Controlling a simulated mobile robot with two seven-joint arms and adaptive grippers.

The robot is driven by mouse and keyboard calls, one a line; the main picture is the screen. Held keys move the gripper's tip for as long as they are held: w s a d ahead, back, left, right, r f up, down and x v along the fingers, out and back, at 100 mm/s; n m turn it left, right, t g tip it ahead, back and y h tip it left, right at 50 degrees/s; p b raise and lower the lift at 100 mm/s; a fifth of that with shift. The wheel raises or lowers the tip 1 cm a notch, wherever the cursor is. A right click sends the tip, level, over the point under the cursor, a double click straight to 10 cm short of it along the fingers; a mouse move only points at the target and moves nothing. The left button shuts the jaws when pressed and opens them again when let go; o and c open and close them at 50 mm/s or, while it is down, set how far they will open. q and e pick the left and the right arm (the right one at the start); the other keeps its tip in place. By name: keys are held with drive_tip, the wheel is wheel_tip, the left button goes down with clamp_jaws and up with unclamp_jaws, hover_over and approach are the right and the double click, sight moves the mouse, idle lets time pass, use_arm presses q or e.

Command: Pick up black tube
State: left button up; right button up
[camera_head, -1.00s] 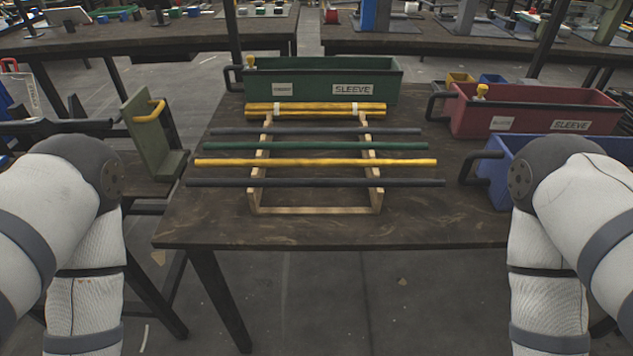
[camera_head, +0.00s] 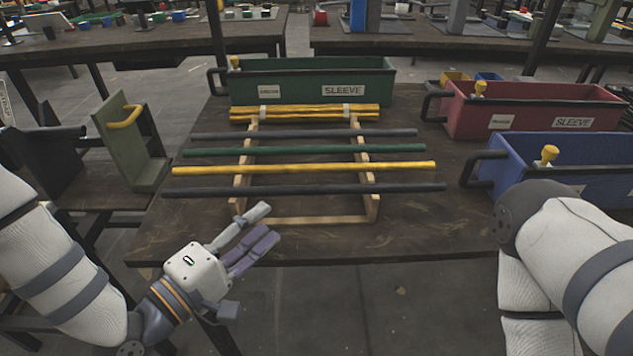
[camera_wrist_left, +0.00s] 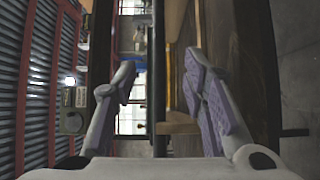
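A black tube (camera_head: 305,190) lies across the front of a wooden rack (camera_head: 374,208) in the head view. A second dark tube (camera_head: 305,134) lies farther back, with a green tube (camera_head: 305,152) and a yellow tube (camera_head: 305,169) between them. My left gripper (camera_head: 262,222) is open and empty, in front of the rack's left side and short of the front tube. In the left wrist view its fingers (camera_wrist_left: 160,85) stand apart. A dark bar shows between them there; I cannot tell whether it is the tube. My right gripper is out of view.
A bundle of yellow tubes (camera_head: 305,114) lies at the rack's back. Green (camera_head: 290,88), red (camera_head: 550,118) and blue (camera_head: 570,172) bins stand behind and to the right. The table's front strip (camera_head: 420,236) is clear.

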sight(299, 194)
use_arm(q)
drive_tip(key=x, duration=1.1)
drive_tip(key=shift+d, duration=0.25)
clamp_jaws()
